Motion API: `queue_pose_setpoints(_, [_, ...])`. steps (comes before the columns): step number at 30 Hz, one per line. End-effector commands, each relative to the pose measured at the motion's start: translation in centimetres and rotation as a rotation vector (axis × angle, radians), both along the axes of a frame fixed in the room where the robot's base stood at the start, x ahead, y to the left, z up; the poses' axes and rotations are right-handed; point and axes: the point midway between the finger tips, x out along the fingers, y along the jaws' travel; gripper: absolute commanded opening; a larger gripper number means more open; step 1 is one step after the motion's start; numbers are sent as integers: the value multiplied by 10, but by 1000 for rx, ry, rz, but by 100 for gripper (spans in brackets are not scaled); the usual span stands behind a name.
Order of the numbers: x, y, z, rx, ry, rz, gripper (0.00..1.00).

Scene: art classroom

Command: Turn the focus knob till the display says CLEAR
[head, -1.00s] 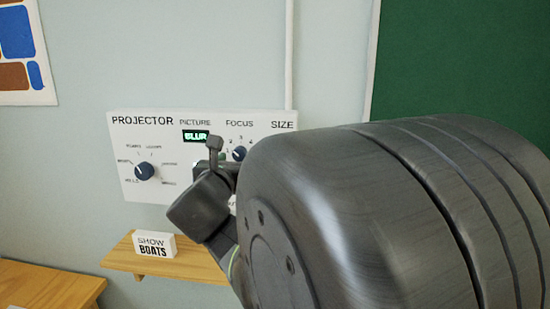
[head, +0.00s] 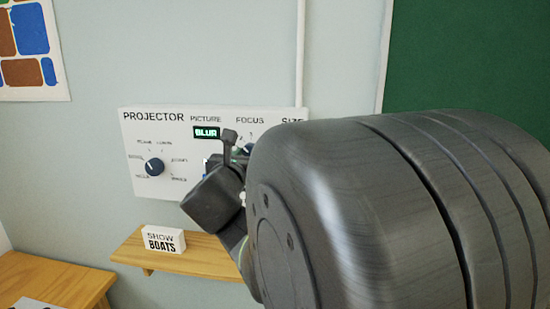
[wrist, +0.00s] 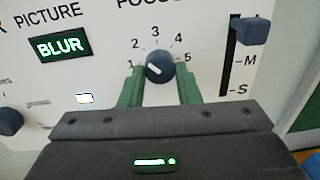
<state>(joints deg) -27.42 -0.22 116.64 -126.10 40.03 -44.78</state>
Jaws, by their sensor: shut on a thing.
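The dark blue focus knob (wrist: 160,67) is on the white projector panel (head: 140,190), ringed by the numbers 1 to 5. A white mark shows on its left part, on the side of the 1. My gripper (wrist: 160,74) has its green fingers on both sides of the knob, shut on it. The display (wrist: 60,46) reads BLUR in green in the wrist view, and the display (head: 207,132) reads the same in the head view. In the head view my arm hides much of the panel's right side.
A size slider (wrist: 250,32) is right of the focus knob. A wooden shelf (head: 205,262) below holds a SHOW BOATS sign (head: 163,239). A green board (head: 465,60) is at the right.

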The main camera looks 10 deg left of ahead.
Motion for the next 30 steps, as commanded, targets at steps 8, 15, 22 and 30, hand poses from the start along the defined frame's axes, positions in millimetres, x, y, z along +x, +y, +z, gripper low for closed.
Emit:
queue_pose_setpoints(8, [0, 1, -6, 157, -9, 2, 7])
queue_pose_setpoints(15, [0, 1, -7, 361, -16, 3, 7])
queue_pose_setpoints(22, [0, 1, -5, 543, -20, 2, 7])
queue_pose_setpoints(30, [0, 1, -2, 691, -24, 2, 7])
